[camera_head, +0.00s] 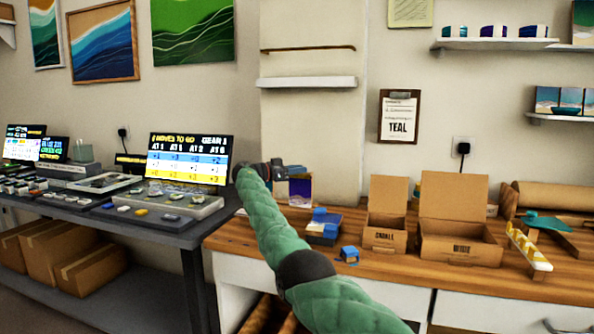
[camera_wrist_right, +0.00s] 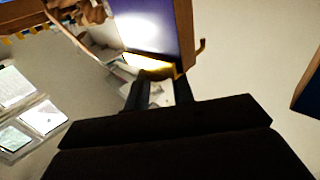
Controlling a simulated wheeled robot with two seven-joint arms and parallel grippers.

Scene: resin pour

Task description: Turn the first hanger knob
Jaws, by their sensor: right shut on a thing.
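My right gripper (camera_head: 272,169) is at the end of my green-sleeved arm, above the gap between the dark table and the wooden bench. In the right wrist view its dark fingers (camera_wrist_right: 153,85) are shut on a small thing. I cannot tell for sure what that is, as the fingers and glare hide it. A purple panel with a yellow lower edge (camera_wrist_right: 160,66) is right at the fingertips. A small brown hook-like piece (camera_wrist_right: 201,47) sticks out beside the panel. I cannot pick out a hanger knob with certainty. My left gripper is not in view.
A lit screen (camera_head: 187,158) stands on the dark table behind several trays. On the bench are a purple picture panel (camera_head: 300,190), blue blocks (camera_head: 325,216), a small carton (camera_head: 385,238) and a larger carton (camera_head: 459,250). A wall shelf (camera_head: 306,83) is above.

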